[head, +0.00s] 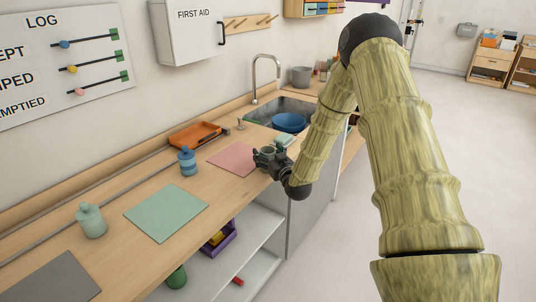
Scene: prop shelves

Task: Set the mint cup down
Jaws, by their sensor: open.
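My gripper (264,157) is at the right edge of the pink mat (232,159), low over the counter near the sink. Its jaws are open. A small grey-green shape shows at the jaws, too small and covered to tell if it is a cup. A pale mint item (284,140) shows just behind the gripper, by the sink's front edge; I cannot tell if it is the mint cup. A mint lidded jar (91,222) stands upright at the left, beside the mint mat (166,212).
A blue jar (187,162) and an orange tray (195,135) stand behind the mats. The sink (262,109) holds a blue bowl (289,122). A tap (267,72) rises behind it. A grey mat (50,280) lies at front left. The mint mat is bare.

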